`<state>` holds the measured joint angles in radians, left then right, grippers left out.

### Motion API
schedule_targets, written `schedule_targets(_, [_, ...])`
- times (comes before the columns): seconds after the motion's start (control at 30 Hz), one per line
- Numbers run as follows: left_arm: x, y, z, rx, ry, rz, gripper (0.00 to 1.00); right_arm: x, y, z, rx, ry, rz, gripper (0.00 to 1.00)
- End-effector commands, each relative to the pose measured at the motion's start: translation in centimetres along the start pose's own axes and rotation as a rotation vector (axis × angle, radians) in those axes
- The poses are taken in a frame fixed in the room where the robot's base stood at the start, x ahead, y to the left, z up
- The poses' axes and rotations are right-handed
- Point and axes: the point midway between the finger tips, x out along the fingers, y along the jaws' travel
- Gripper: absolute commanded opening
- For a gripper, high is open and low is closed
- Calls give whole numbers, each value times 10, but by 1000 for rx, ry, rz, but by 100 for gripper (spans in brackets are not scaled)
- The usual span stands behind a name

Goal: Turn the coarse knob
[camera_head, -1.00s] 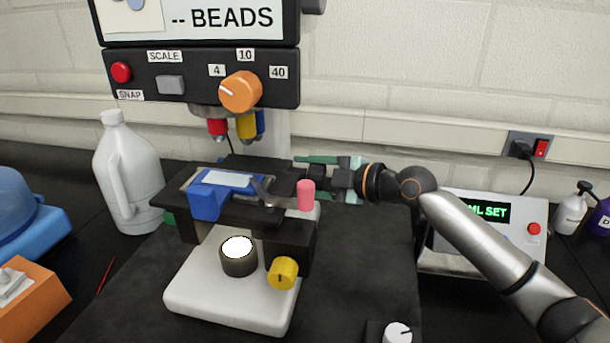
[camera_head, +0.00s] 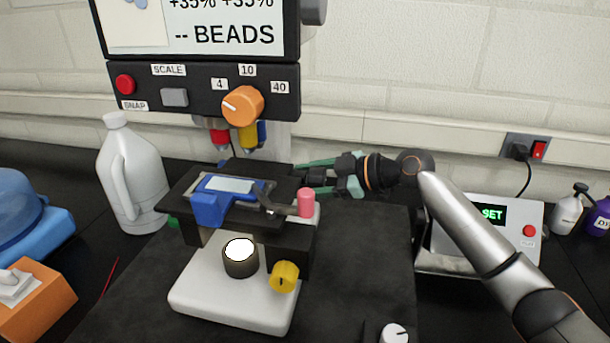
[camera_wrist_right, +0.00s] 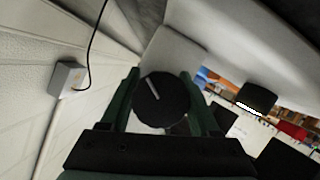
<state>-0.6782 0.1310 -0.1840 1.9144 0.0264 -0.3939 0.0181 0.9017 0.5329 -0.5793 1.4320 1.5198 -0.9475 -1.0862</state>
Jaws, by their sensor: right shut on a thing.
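A microscope with a white base (camera_head: 225,300) and a dark stage (camera_head: 258,228) stands on the dark mat. A black round knob (camera_wrist_right: 163,98) with a white pointer line shows in the right wrist view, between the green fingers of my right gripper (camera_wrist_right: 160,78). The gripper is shut on this knob. In the head view my right gripper (camera_head: 305,178) is at the right rear side of the microscope, and the stage hides the knob there. A yellow knob (camera_head: 284,277) is on the microscope's near right side. My left gripper is not in view.
An orange dial (camera_head: 243,106) sits on the panel under the screen. A pink-topped lever (camera_head: 306,203) stands at the stage's right edge, close to my right gripper. A white jug (camera_head: 131,180) is at left; a box with a green display (camera_head: 490,214) is at right.

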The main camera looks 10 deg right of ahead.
Motion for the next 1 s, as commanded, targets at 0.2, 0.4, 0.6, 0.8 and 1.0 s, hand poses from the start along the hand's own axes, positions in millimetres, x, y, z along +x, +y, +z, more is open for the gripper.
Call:
schedule_targets(0.2, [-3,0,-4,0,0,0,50,0,-1,-1,85,0,-36,7])
schedule_targets(0.4, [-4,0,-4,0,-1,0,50,0,-1,0,119,-1,-49,7])
schedule_targets(0.6, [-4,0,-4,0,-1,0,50,0,-1,0,124,-1,-51,7])
schedule_targets(0.8, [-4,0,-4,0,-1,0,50,0,-1,0,123,-1,-51,7])
schedule_targets(1.0, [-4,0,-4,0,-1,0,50,0,-1,0,122,-1,-51,84])
